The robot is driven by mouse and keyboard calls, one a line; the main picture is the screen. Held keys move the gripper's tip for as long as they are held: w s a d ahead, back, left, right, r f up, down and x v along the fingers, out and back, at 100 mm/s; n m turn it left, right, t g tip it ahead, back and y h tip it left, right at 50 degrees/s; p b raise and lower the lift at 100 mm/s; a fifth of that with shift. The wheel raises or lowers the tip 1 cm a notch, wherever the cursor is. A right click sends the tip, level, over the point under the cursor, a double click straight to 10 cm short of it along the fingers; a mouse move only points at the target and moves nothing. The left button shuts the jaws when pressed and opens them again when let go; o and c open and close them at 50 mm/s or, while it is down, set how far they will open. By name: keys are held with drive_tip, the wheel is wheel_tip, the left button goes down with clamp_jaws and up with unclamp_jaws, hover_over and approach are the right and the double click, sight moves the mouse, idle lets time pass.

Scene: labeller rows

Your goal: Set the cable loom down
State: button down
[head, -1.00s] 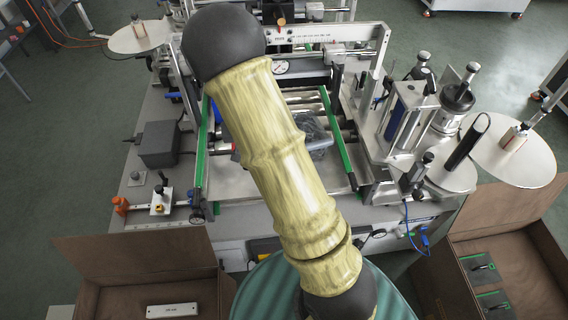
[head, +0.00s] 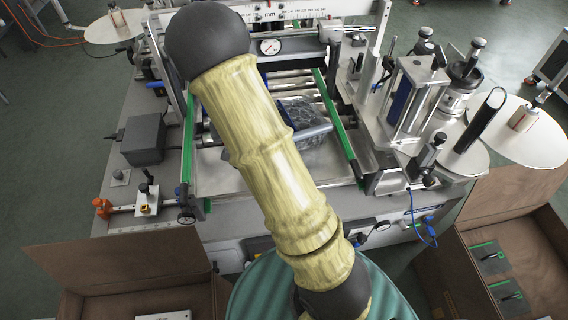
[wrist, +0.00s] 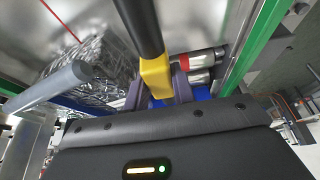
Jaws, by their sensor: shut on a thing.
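In the wrist view my gripper (wrist: 160,92) is shut on the yellow section of a black, rod-like length, which appears to be the cable loom (wrist: 156,70). The black part runs up out of the picture. The loom is above the labelling machine's bed, and I cannot tell whether it touches anything below. In the head view my arm hides the gripper and the held piece. A crinkled grey, clear-wrapped bundle (head: 301,112) in a blue-edged tray lies on the machine bed; the bundle also shows in the wrist view (wrist: 95,68).
Green rails (head: 335,125) flank the bed and rollers. Clamps, posts and a reel disc (head: 520,130) crowd the right. A grey box (head: 143,138) stands at left. Open brown boxes stand in front, left (head: 140,262) and right (head: 520,200). The bed's front is fairly bare.

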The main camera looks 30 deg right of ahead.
drive_tip(key=shift+f+p, duration=0.3)
drive_tip(key=shift+f, duration=2.55)
drive_tip(key=shift+f+p, duration=0.35)
drive_tip(key=shift+f, duration=1.7)
drive_tip(key=shift+f, duration=0.2)
drive_tip(key=c, duration=1.2)
unclamp_jaws()
drive_tip(key=shift+o, duration=0.2)
drive_tip(key=shift+r, duration=0.2)
